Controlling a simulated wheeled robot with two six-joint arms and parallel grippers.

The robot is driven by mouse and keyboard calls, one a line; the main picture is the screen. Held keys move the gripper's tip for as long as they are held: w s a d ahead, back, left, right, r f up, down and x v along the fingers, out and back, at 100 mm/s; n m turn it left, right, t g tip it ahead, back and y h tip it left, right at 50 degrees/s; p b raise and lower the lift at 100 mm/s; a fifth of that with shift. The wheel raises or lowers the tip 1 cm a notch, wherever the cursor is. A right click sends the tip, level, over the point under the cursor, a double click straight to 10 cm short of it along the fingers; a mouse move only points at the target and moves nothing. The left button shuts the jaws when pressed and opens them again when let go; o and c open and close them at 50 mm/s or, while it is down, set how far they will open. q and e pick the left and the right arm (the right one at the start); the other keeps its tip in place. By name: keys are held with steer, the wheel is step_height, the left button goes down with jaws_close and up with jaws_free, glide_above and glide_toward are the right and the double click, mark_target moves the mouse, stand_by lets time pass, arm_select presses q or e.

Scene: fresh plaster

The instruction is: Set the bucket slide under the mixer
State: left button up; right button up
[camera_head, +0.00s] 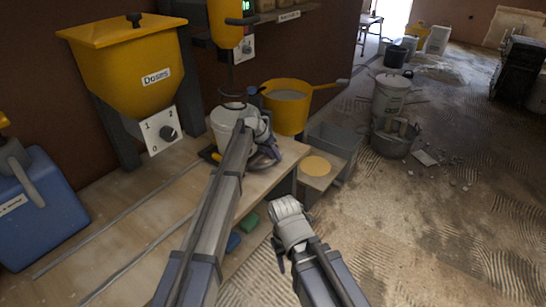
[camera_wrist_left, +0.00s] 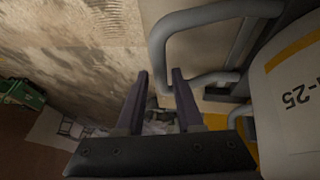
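The white bucket (camera_head: 222,122) stands at the far end of the bench rails, below the yellow mixer head (camera_head: 226,22) and its whisk (camera_head: 232,97). My left arm hides part of the bucket and its slide. My left gripper (camera_head: 266,154) is just right of the bucket. In the left wrist view its two dark fingers (camera_wrist_left: 160,92) are apart. A grey bent handle (camera_wrist_left: 160,45) reaches to the fingers; I cannot tell whether it lies between them. The bucket's marked side (camera_wrist_left: 295,105) is at the right. My right gripper (camera_head: 290,222) is low, off the bench; its fingers are unclear.
Two rails (camera_head: 130,215) run along the wooden bench. A yellow hopper (camera_head: 130,70) and a blue canister (camera_head: 40,210) stand on the left. A yellow pan (camera_head: 287,105) and a grey tub (camera_head: 335,140) are beyond the bench end. The floor at right is largely open.

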arm_select(q)
steer(key=shift+o, duration=1.1)
steer(key=shift+s+a, duration=0.1)
steer(key=p+v, duration=0.7)
steer(key=shift+r, duration=0.35)
steer(key=shift+s+a, duration=0.1)
steer(key=shift+a, duration=0.05)
